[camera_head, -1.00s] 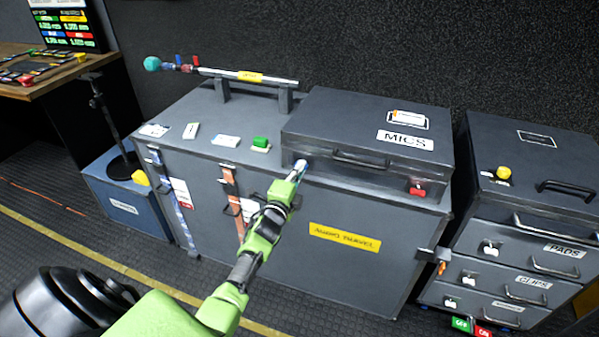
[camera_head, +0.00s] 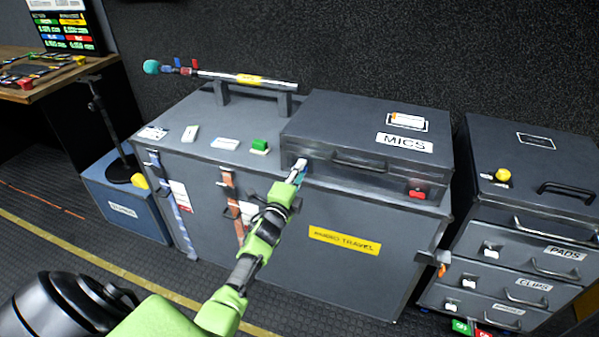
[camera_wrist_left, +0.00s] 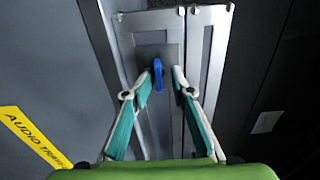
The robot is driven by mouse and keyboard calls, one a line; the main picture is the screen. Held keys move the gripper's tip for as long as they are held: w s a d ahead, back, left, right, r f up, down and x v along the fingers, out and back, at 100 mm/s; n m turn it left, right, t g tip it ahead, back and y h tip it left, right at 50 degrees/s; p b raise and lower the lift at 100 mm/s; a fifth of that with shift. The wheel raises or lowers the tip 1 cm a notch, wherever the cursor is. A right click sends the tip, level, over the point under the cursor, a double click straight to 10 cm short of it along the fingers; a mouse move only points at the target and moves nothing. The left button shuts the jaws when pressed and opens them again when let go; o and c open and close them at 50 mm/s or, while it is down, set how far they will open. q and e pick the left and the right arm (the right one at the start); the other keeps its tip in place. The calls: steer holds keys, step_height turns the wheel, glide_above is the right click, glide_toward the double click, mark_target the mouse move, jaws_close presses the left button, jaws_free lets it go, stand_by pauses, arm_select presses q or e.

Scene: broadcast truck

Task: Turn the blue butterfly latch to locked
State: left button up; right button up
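The blue butterfly latch (camera_wrist_left: 157,75) sits on a grey metal plate (camera_wrist_left: 160,40) in the left wrist view. It shows as a narrow blue piece, its long side running up and down the picture. My left gripper (camera_wrist_left: 163,76) is open around it, one teal-lined finger on each side. The latch is close to the left fingertip, with a clear gap to the right one; contact cannot be told. In the head view my left gripper (camera_head: 298,172) is at the left front corner of the MICS case (camera_head: 340,140), and its fingers hide the latch. My right gripper is not in view.
The MICS case stands on a large grey trunk with a yellow label (camera_head: 344,241). Orange-red (camera_head: 234,205) and blue (camera_head: 178,208) straps hang on its front. A drawer cabinet (camera_head: 530,190) stands to the right.

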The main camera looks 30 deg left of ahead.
arm_select(q)
steer(key=v, duration=1.2)
steer(key=shift+d+f, duration=0.1)
steer(key=s+d+f+n+g+h, duration=0.1)
steer(key=s+d+f+n+g, duration=0.2)
steer(key=f, duration=0.7)
steer(key=s+d+f+n+g+h, duration=0.1)
steer(key=s+d+f+g, duration=0.15)
steer(key=s+f, duration=0.6)
steer(key=s+d+f+n+g+h, duration=0.1)
steer(key=d+f+n+g, duration=0.2)
steer(key=f, duration=1)
steer(key=s+d+f+n+g, duration=0.2)
steer(key=s+f, duration=0.4)
steer(key=s, duration=0.6)
steer(key=s+d+f+n+g, duration=0.2)
steer(key=s+f, duration=0.4)
steer(key=s, duration=0.6)
steer(key=s+d+f+n+g+h+p, duration=0.1)
steer(key=s+f, duration=0.5)
steer(key=s, duration=0.6)
steer(key=d+n+g, duration=0.1)
steer(key=d+g, duration=0.1)
steer(key=g, duration=0.1)
steer(key=shift+d+f, duration=0.2)
steer(key=shift+f, duration=0.2)
